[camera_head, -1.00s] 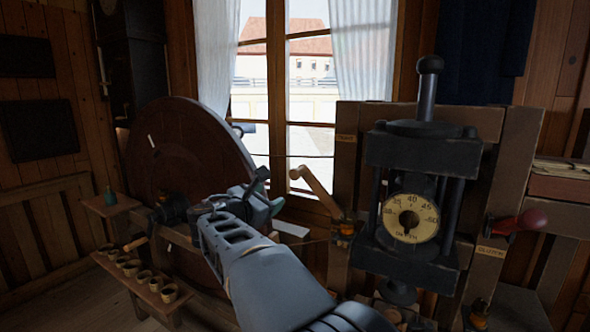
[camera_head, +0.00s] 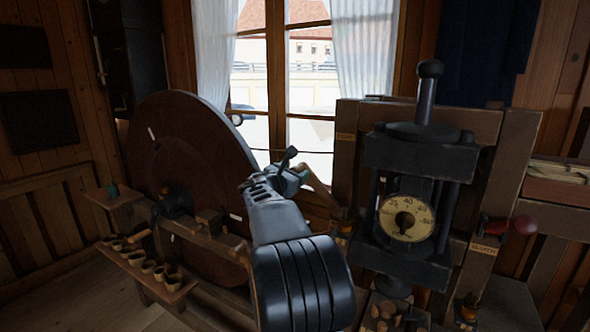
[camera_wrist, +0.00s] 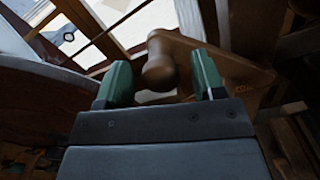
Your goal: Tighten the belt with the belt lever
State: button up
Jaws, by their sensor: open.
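The belt lever is a light wooden arm with a rounded knob. In the head view only a short stretch of the lever (camera_head: 319,187) shows, behind and right of my gripper (camera_head: 292,167). In the wrist view the lever's knob (camera_wrist: 159,62) appears between the two green fingertips of my gripper (camera_wrist: 161,78), its arm running off to the right. The fingers are apart and hold nothing. I cannot tell whether the knob lies within the jaws or just beyond them. The lever's pivot is mostly hidden by my arm.
A large wooden wheel (camera_head: 188,150) stands left of my arm. A black press with a round dial (camera_head: 407,218) stands to the right, with a red-knobbed handle (camera_head: 524,225) beside it. A low shelf of small cups (camera_head: 143,262) is at lower left. A window (camera_head: 310,85) is behind.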

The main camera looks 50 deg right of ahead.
jog(key=shift+d, duration=0.3)
grip_shut()
jog(key=shift+a, duration=0.1)
dwell(0.5)
